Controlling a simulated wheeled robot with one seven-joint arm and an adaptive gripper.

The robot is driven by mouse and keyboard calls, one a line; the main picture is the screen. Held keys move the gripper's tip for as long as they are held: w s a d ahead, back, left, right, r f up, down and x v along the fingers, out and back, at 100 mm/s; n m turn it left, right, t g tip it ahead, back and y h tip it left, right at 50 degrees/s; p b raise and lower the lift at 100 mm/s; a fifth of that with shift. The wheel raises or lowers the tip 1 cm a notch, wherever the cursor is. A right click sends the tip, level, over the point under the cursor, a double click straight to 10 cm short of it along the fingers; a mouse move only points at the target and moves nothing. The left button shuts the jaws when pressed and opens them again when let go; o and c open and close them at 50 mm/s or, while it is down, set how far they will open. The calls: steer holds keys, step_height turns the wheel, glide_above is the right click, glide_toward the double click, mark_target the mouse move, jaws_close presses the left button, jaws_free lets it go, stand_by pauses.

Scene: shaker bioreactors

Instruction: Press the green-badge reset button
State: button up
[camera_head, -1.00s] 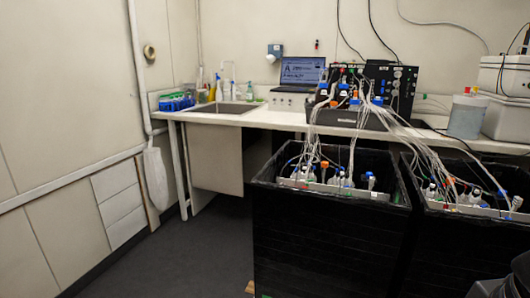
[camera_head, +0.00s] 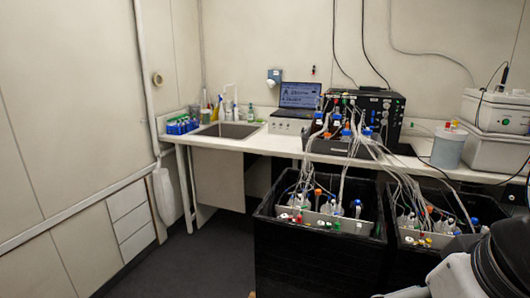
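I cannot make out a reset button with a green badge; any such mark is too small to tell. A small grey-blue wall box (camera_head: 274,76) is left of and above the laptop, and a small red-topped item (camera_head: 314,71) is on the wall beside it. A black control unit (camera_head: 372,112) with knobs and ports stands on the bench behind the tubing. Black and white links of my arm show at the lower right corner. My gripper's fingers are not in view.
A long white bench (camera_head: 270,145) runs along the back wall with a sink (camera_head: 230,131) and an open laptop (camera_head: 298,97). Two black tubs (camera_head: 318,262) with bottles and tubing stand in front. White boxes (camera_head: 497,111) are at the right. Dark floor (camera_head: 205,262) is clear at left.

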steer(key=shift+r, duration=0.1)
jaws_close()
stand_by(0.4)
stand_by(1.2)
